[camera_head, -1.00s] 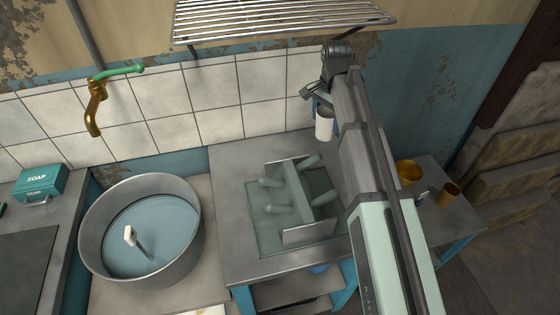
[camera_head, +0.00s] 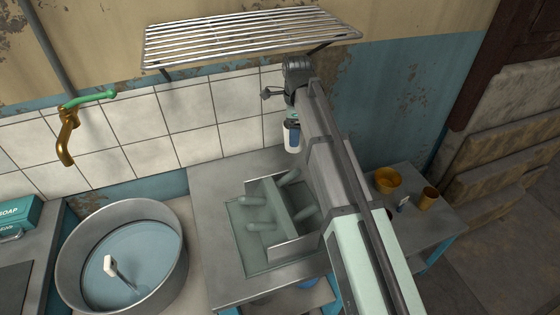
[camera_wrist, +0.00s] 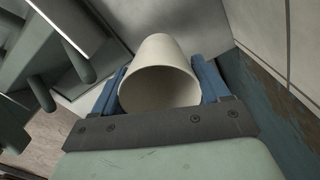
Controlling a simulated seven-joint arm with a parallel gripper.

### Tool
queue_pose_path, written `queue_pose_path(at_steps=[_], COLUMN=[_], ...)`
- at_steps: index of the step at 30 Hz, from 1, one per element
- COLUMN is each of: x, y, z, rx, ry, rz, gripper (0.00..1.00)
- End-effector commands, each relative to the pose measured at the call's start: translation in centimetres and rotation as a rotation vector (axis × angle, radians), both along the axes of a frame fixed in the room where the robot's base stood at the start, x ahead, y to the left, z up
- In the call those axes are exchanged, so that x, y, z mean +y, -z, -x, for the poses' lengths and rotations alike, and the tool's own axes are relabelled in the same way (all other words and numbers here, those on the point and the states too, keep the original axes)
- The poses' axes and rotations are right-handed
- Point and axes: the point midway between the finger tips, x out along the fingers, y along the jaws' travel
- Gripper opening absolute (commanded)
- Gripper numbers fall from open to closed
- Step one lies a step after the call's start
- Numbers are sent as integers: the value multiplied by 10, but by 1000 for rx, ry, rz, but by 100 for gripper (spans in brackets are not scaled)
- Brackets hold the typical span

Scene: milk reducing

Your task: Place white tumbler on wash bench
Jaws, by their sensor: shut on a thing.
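The white tumbler (camera_head: 291,137) hangs below the end of my arm in the head view, near the tiled wall. In the wrist view the white tumbler (camera_wrist: 160,75) sits between the two blue fingers of my gripper (camera_wrist: 162,88), with its open rim toward the camera. My gripper is shut on it and holds it above the metal bench (camera_head: 212,172). The bench carries a recessed rack with pegs (camera_head: 278,208), just left of and nearer than the tumbler. My arm hides the right part of the bench.
A metal basin of water (camera_head: 170,245) with a brush (camera_head: 112,268) stands to the left. A slatted shelf (camera_head: 250,35) is on the wall above. A side table at right holds a yellow bowl (camera_head: 388,180) and an orange cup (camera_head: 427,198). The bench's back strip looks clear.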

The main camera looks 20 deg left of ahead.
Motion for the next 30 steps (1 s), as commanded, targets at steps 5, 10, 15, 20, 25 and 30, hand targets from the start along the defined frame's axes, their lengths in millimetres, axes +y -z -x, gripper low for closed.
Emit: queue_pose_path(at_steps=[5,10,15,20,25,30], x=[-1,0,-1,-1,0,0], y=[30,48,60,79,86,86], z=[1,0,1,1,0,0], rx=[1,1,2,2,1,0], ry=[-2,-2,-3,-3,-3,-3], rz=[2,0,1,1,0,0], gripper=[43,43,43,43,43,43])
